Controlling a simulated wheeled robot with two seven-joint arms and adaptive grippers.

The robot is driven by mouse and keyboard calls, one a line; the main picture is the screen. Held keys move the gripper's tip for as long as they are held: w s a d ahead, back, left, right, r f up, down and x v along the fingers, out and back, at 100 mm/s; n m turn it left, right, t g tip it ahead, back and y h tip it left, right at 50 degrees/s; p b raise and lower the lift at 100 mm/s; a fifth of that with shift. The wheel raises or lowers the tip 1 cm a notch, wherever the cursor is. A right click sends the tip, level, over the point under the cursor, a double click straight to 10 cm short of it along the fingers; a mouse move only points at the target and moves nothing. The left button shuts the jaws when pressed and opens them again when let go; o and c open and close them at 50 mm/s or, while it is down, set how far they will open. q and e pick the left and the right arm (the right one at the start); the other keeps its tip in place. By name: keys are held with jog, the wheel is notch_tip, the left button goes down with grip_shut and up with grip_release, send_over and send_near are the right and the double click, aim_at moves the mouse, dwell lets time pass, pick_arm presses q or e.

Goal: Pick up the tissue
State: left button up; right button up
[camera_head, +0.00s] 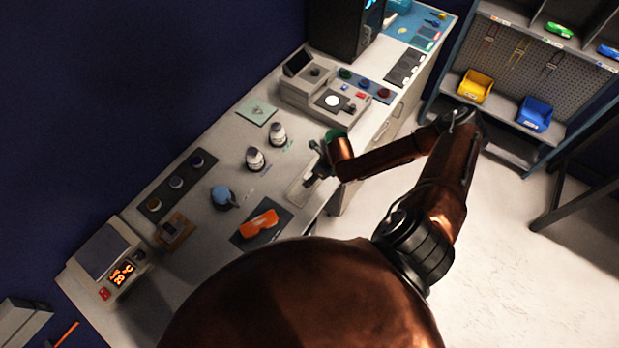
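No tissue can be picked out with certainty. A flat pale green square (257,110) with a small mark lies towards the back of the bench and may be it. A light grey flat tray or pad (297,193) lies near the bench's front edge, partly hidden by my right gripper. My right gripper (314,168) is over or beside that pad, its arm coming in from the right. Its fingers are small and dark, so their opening and any contents cannot be told. My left gripper is not in view.
Two white bottles (255,159) stand left of my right gripper. Orange goggles (260,223) lie on a dark mat, with a blue item (223,196) nearby. A grey instrument (315,92) stands behind. A shelf (520,75) holds yellow and blue bins.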

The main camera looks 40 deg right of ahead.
jog(key=shift+w+a+f, duration=0.1)
jog(key=shift+w+f, duration=0.25)
jog(key=shift+f, duration=0.3)
jog(key=shift+c, duration=0.2)
jog(key=c, duration=0.8)
jog(key=shift+o, duration=0.2)
jog(key=shift+r, duration=0.2)
notch_tip(320, 180, up, 28)
jog(key=shift+f, duration=0.15)
